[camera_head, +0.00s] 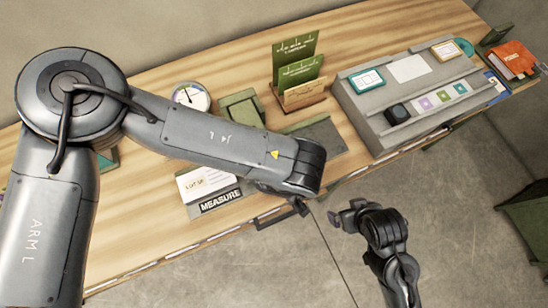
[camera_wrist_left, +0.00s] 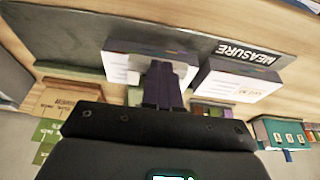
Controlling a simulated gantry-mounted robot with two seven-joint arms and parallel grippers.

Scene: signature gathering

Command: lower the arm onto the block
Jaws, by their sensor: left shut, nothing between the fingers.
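A white block with printed text on top (camera_head: 205,182) lies on the desk beside a dark MEASURE plate (camera_head: 221,201). In the left wrist view two white blocks show, one (camera_wrist_left: 125,65) on the left and one (camera_wrist_left: 238,82) on the right by the MEASURE plate (camera_wrist_left: 248,54). My left gripper (camera_wrist_left: 162,70) is shut and empty, its fingertips overlapping the right end of the left block; contact cannot be told. My right gripper (camera_head: 350,218) hangs in front of the desk; its jaw gap is unclear.
Green cards in a wooden holder (camera_head: 302,95) stand at the back. A round dial (camera_head: 191,96) is left of them. A grey console (camera_head: 405,120) with a black knob fills the right side. An orange book (camera_head: 512,59) lies at far right. Bare desk shows at front left.

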